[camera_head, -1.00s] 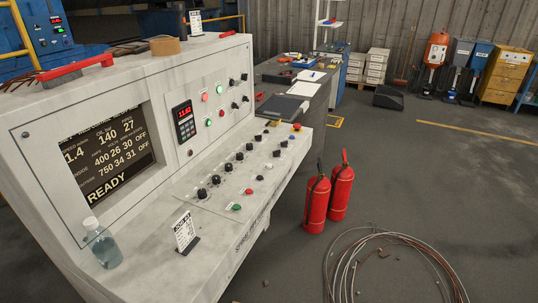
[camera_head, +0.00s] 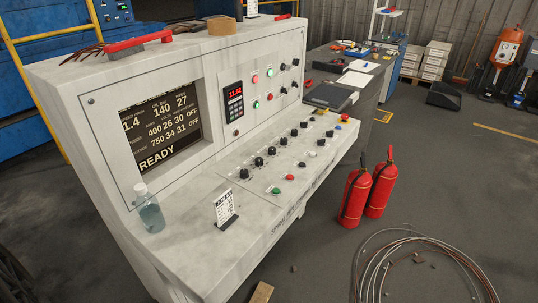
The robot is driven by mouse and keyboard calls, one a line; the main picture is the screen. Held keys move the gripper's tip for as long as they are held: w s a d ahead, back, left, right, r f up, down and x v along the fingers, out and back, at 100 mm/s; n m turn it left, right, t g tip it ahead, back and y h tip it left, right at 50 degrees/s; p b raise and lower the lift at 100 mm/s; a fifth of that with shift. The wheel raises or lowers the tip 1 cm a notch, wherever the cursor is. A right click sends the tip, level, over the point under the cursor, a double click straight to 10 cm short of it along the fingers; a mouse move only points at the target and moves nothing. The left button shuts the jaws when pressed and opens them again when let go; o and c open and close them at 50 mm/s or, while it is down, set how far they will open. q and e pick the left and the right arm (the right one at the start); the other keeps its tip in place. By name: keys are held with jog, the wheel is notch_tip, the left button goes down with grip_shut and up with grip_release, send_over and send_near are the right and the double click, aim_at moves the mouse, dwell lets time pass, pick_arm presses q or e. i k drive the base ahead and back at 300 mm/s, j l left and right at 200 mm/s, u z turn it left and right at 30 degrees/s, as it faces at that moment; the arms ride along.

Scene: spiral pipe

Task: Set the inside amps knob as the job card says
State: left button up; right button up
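The control console (camera_head: 185,225) stands at the left and centre, with a sloping desk panel. A row of several black knobs (camera_head: 271,150) runs along the desk; their labels are too small to read, so I cannot tell which is the inside amps knob. The job card (camera_head: 226,208) stands upright in a small holder at the desk's front left; its text is too small to read beyond the heading. The screen (camera_head: 161,127) shows rows of numbers, including 400 26 30 OFF and 750 34 31 OFF, and READY. Neither gripper is in view.
A clear bottle (camera_head: 149,209) stands left of the card. Green and red buttons (camera_head: 290,177) sit near the knobs. Two red fire extinguishers (camera_head: 356,195) and a wire coil (camera_head: 420,265) are on the floor at right. Floor before the console is mostly clear.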

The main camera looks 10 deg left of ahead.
aim_at(258, 160)
jog(key=i+l+u, duration=0.1)
jog(key=l+u, duration=0.25)
jog(key=i+l+u, duration=0.1)
jog(key=u, duration=0.3)
jog(key=l+u, duration=0.35)
jog(key=i, duration=0.05)
